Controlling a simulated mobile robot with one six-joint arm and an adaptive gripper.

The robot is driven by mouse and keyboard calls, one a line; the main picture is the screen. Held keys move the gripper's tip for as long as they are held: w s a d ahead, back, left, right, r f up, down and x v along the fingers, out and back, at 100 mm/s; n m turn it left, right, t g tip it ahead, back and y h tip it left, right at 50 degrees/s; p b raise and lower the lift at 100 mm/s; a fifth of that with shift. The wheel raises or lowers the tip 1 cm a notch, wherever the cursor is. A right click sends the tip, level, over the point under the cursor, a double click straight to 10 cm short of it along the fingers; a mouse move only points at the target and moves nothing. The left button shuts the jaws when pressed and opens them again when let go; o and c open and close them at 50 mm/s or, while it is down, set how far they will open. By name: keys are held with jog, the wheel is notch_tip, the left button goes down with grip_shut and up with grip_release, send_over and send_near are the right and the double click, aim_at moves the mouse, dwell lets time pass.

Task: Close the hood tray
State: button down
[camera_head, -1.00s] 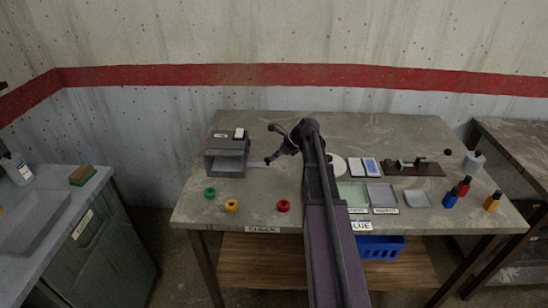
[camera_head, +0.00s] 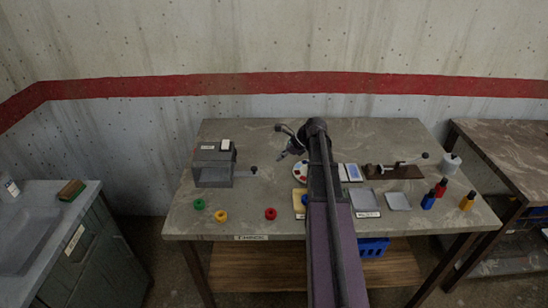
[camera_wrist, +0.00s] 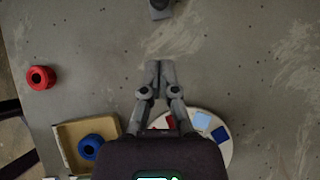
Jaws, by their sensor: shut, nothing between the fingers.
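The hood (camera_head: 213,165), a dark grey box with a small white piece on top, stands at the left of the table. A short light bar with a dark knob (camera_head: 253,170) sticks out of its right side. How far the tray stands out of the hood is hard to tell. My gripper (camera_head: 283,156) is right of the knob, apart from it, pointing down-left. In the wrist view my gripper (camera_wrist: 160,64) has its fingers together with nothing between them. A grey block (camera_wrist: 160,8) lies beyond the fingertips at the top edge, cut off.
Green (camera_head: 199,204), yellow (camera_head: 220,216) and red (camera_head: 270,214) rings lie in front of the hood. A yellowish tray (camera_wrist: 70,130) holds a blue ring (camera_wrist: 90,147). A round white plate (camera_wrist: 213,150) with coloured squares sits beside it. Bottles (camera_head: 428,200) stand at the right.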

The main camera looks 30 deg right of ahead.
jog(key=shift+p+v, duration=1.2)
jog(key=shift+v, duration=0.75)
jog(key=s+a+f+n+g+h, duration=0.1)
jog(key=s+a+n, duration=0.2)
jog(key=a+n, duration=0.2)
jog(key=s+a+f+n+g+h, duration=0.1)
jog(key=s+a+n, duration=0.2)
jog(key=a+n, duration=0.3)
jog(key=s+a+f+n+g+h, duration=0.1)
jog(key=s+a+n, duration=0.3)
jog(key=a, duration=0.8)
jog(key=shift+f+n+g+h, duration=0.3)
jog(key=shift+f+n+g, duration=0.25)
jog(key=shift+n, duration=0.25)
jog(key=s+a+n+h, duration=0.2)
jog(key=s+a+n, duration=0.4)
jog(key=n, duration=0.2)
jog(key=shift+s+a+f+n+g+h, duration=0.2)
jog(key=shift+s+a+n+g+h, duration=0.05)
jog(key=shift+s+n+g+h, duration=0.15)
jog(key=shift+d, duration=0.15)
